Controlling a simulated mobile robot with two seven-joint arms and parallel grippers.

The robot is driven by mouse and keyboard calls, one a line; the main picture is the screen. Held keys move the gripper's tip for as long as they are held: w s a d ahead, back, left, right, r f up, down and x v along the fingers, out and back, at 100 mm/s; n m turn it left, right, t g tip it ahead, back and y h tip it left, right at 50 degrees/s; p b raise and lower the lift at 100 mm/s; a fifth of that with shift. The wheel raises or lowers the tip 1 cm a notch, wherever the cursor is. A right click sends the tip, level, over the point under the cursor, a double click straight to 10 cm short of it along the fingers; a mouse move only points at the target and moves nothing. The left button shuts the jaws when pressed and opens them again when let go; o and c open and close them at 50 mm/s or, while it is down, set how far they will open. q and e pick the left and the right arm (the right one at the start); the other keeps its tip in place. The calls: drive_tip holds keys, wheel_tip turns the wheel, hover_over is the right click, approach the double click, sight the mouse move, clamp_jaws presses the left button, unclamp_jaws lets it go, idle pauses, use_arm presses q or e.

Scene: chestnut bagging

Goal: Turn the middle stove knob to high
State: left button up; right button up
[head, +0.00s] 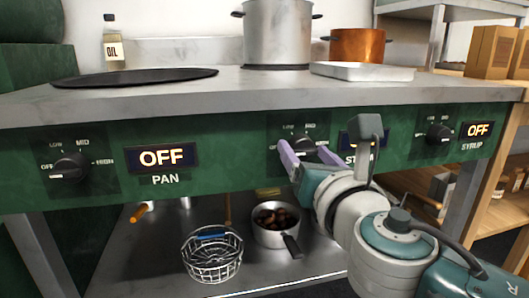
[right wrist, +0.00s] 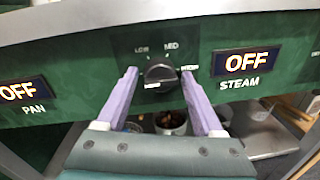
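The middle stove knob (head: 303,145) is the dark round one beside the STEAM label, on the green front panel. In the right wrist view the knob (right wrist: 160,74) sits between the two purple fingertips, with a gap on each side. My right gripper (head: 307,154) is open in front of the knob; I cannot tell whether the tips reach around it. It also shows in the right wrist view (right wrist: 159,80). The STEAM display (right wrist: 247,62) reads OFF; my gripper partly hides it in the head view. My left gripper is not in view.
The PAN knob (head: 72,166) is at left and the SYRUP knob (head: 438,133) at right; their displays read OFF. A steel pot (head: 278,34), a copper pot (head: 357,46) and a tray (head: 362,72) stand on top. A wire basket (head: 212,255) and a saucepan (head: 277,237) with chestnuts are below.

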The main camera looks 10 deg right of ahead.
clamp_jaws()
idle(0.3)
